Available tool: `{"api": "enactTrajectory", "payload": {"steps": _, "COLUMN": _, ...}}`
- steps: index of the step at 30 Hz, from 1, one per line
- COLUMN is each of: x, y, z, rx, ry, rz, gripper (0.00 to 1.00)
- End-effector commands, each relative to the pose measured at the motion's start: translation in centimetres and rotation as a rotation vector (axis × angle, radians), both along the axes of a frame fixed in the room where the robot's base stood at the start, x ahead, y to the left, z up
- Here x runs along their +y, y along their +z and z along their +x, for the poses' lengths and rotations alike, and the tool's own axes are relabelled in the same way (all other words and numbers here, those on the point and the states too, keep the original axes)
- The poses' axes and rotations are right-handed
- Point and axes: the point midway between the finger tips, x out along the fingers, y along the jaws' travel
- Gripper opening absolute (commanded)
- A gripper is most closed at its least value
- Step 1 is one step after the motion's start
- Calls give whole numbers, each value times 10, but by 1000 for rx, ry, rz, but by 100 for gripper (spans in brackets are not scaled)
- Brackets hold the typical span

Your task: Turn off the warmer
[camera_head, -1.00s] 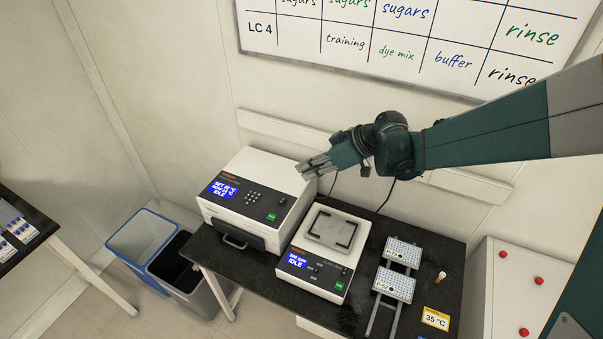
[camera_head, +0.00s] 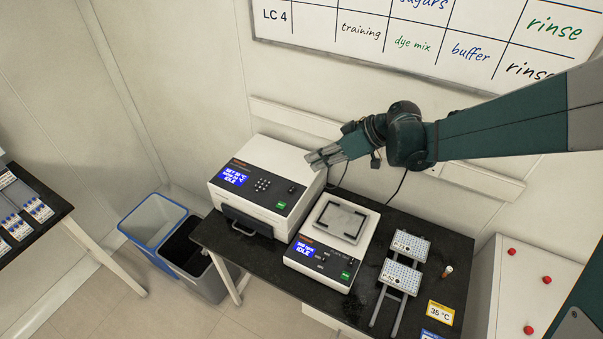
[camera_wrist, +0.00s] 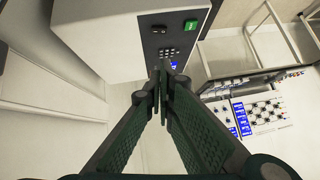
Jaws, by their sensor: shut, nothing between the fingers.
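The warmer (camera_head: 262,184) appears to be the white box unit at the back left of the black bench, as its blue display (camera_head: 234,177) reads in °C and IDLE. Its dark sloped front carries a keypad (camera_head: 262,185), a small black switch (camera_head: 292,188) and a green button (camera_head: 281,205). The wrist view shows the switch (camera_wrist: 159,29), green button (camera_wrist: 191,25) and keypad (camera_wrist: 168,53) beyond the fingertips. My gripper (camera_head: 313,160) is shut and empty, above the unit's right end and apart from it. It also shows in the wrist view (camera_wrist: 164,70), fingertips together, partly covering the display.
A second white unit (camera_head: 330,240) with a square platform and IDLE display stands right of the warmer. Two well plates on a rack (camera_head: 385,305) and a 35 °C sign (camera_head: 440,313) are further right. Bins (camera_head: 155,222) stand on the floor left.

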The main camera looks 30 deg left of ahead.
Motion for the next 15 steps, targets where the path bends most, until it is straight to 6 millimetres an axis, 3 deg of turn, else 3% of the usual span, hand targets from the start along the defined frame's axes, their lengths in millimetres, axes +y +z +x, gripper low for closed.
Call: {"api": "enactTrajectory", "payload": {"steps": 15, "x": 32, "y": -31, "z": -6, "rx": 0, "ry": 1, "rz": 0, "gripper": 0}}
